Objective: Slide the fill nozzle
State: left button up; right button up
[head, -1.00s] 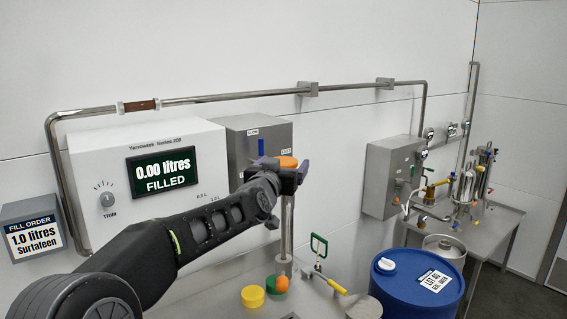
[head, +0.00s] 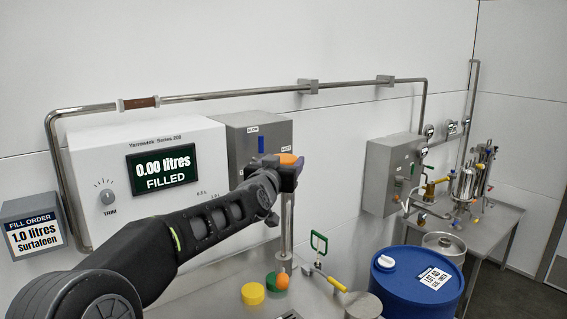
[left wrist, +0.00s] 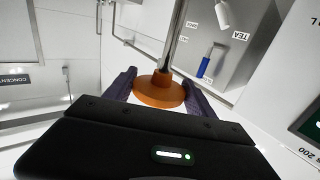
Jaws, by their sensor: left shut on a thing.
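The fill nozzle is an upright steel tube (head: 287,228) with an orange disc-shaped collar (head: 290,159) at its upper part, in front of the grey box. In the left wrist view the orange collar (left wrist: 158,92) sits between the two dark fingers, with the steel rod rising from it. My left gripper (head: 283,167) is shut on the orange collar; it also shows in the left wrist view (left wrist: 160,88). My arm hides part of the tube's surroundings. My right gripper is not in view.
The filler panel (head: 160,180) reads 0.00 litres; the order sign (head: 33,230) reads 1.0 litres. A grey box (head: 260,138) with a blue slider stands behind the nozzle. Yellow (head: 253,294) and orange caps (head: 282,282), a yellow-handled tool (head: 336,284) and a blue drum (head: 418,278) are lower right.

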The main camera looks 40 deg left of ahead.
aim_at(283, 222)
pick_arm(q)
grip_shut()
jog(key=shift+f, duration=0.1)
notch_tip(283, 222, down, 17)
jog(key=b, duration=1.5)
jog(key=shift+b, duration=0.35)
jog(key=o, duration=1.4)
grip_release()
jog(key=shift+r, duration=0.25)
jog(key=shift+o, duration=0.2)
jog(key=shift+s, duration=0.15)
